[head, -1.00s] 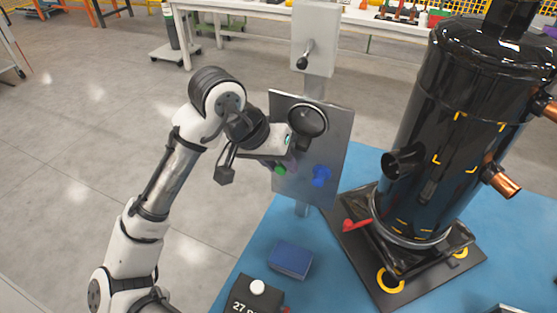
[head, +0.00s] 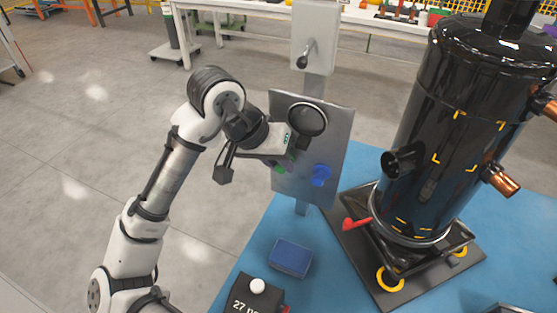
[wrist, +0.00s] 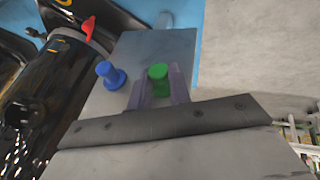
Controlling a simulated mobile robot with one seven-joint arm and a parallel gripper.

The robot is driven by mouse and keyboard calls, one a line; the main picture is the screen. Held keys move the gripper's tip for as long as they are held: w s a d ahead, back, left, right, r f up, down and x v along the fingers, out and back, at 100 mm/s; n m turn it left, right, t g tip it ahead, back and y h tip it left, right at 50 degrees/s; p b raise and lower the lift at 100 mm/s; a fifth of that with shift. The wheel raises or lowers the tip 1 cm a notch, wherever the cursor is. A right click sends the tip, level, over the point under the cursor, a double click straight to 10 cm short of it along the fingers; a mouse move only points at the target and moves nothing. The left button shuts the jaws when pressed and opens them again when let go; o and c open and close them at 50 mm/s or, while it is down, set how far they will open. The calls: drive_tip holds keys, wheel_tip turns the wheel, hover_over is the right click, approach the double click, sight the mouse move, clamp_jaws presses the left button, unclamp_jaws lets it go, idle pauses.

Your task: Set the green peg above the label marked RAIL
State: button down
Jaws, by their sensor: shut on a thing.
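The green peg (head: 278,168) shows as a small patch in front of the grey upright panel (head: 335,150). In the wrist view the green peg (wrist: 158,72) sits between the two purple-grey fingers of my gripper (wrist: 160,88). My gripper (head: 284,163) is shut on it, close against the panel face. A blue peg (head: 320,175) stands out of the panel to the right of the green one; it also shows in the wrist view (wrist: 110,75), apart from the fingers. No label marked RAIL can be read in either view; my gripper and arm hide part of the panel.
A black round ring (head: 307,119) is on the panel's upper part. A tall black tank (head: 455,150) with copper pipes stands to the right, a red lever (head: 355,222) at its base. A blue box (head: 290,258) and a black weight (head: 252,298) stand below.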

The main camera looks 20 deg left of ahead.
drive_tip(key=shift+s, duration=0.1)
drive_tip(key=shift+s+a+p, duration=0.1)
drive_tip(key=shift+s+p, duration=0.25)
drive_tip(key=shift+s, duration=2.5)
